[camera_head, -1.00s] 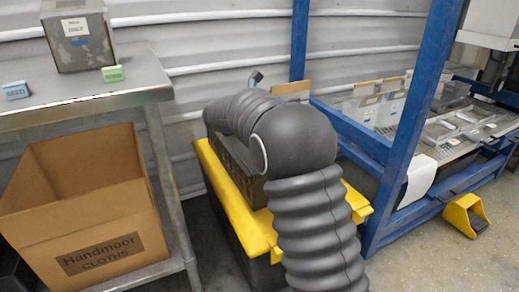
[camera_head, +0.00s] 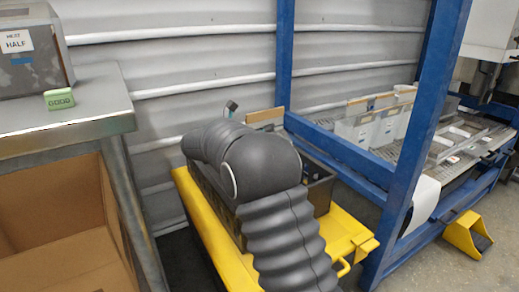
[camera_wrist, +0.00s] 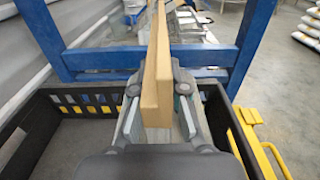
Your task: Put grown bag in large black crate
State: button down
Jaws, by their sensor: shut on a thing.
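In the wrist view my gripper (camera_wrist: 158,85) is shut on a thin upright thing with a tan top and a greyish lower part, which I take to be the grown bag (camera_wrist: 157,75). A tan edge beyond my arm in the head view (camera_head: 265,116) looks like the same thing. The large black crate (camera_head: 318,190) stands on a yellow stand, partly hidden by my arm. Its slotted wall shows in the wrist view (camera_wrist: 40,130). The bag is over the crate's far part; its bottom is hidden, so I cannot tell whether it touches the crate.
A blue frame (camera_head: 408,140) stands close behind and right of the crate. White bins (camera_head: 375,122) sit on the shelf behind it. A yellow pedal (camera_head: 468,233) is on the floor at right. A metal table (camera_head: 70,110) and a cardboard box (camera_head: 60,225) are at left.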

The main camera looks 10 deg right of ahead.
jog(key=w+a+f, duration=0.2)
jog(key=w+f, duration=0.7)
jog(key=shift+w+a+f+b, duration=0.15)
jog(key=shift+a+f+b, duration=0.1)
jog(key=shift+a+b, duration=0.15)
dwell(0.4)
jog(key=c, duration=1.2)
grip_release()
jog(key=shift+f, duration=0.2)
jog(key=shift+a, duration=0.1)
jog(key=v, duration=1.1)
jog(key=shift+a+p, duration=0.35)
jog(key=shift+p, duration=0.05)
